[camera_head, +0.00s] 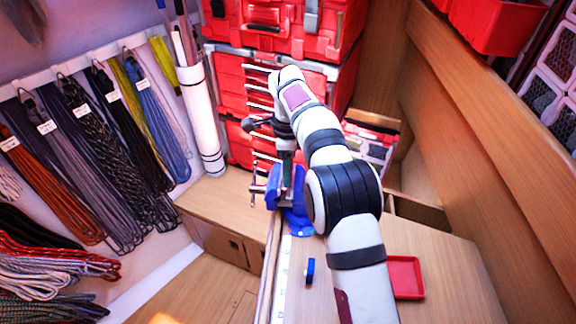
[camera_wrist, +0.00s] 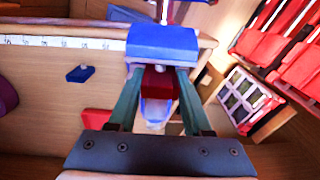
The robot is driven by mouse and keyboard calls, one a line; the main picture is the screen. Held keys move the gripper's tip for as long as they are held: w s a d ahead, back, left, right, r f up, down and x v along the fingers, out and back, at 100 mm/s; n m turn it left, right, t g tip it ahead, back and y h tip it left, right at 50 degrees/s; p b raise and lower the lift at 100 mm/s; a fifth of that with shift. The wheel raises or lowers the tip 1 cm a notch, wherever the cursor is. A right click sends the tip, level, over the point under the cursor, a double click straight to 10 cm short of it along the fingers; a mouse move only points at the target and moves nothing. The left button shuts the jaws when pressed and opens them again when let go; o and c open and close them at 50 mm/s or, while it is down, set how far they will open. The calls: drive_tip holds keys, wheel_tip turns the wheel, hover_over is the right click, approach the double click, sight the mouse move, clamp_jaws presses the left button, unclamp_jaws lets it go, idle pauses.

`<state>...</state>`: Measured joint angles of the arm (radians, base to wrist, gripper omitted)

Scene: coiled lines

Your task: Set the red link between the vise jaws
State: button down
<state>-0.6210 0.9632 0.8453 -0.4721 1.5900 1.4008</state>
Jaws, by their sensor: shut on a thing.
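My gripper (camera_wrist: 158,84) is shut on the red link (camera_wrist: 160,79), with one green finger on each side of it in the wrist view. The blue vise (camera_wrist: 162,43) is right at the fingertips, and the link lies against the edge of its blue jaw in that picture. I cannot tell whether the link is fully between the jaws or touching them. In the head view the vise (camera_head: 273,187) stands at the bench edge, with my gripper (camera_head: 286,178) pointing down at it. The red link is hidden there.
A small blue block (camera_head: 310,270) lies on the bench beside a ruler strip (camera_head: 292,285). A red tray (camera_head: 418,279) sits to the right, partly behind my arm. Red drawers (camera_head: 235,110) stand behind the vise. Coiled lines (camera_head: 70,150) hang at left.

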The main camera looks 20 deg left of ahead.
drive_tip(key=shift+c, duration=1.2)
unclamp_jaws()
drive_tip(key=shift+f, duration=0.15)
drive_tip(key=shift+r, duration=3)
drive_tip(key=shift+r, duration=0.45)
drive_tip(key=r, duration=0.3)
drive_tip(key=shift+d+r, duration=0.25)
drive_tip(key=shift+r, duration=0.05)
drive_tip(key=w+d+r, duration=0.1)
drive_tip(key=d+r, duration=0.5)
drive_tip(key=d, duration=0.5)
drive_tip(key=shift+r, duration=0.25)
drive_tip(key=shift+d, duration=0.1)
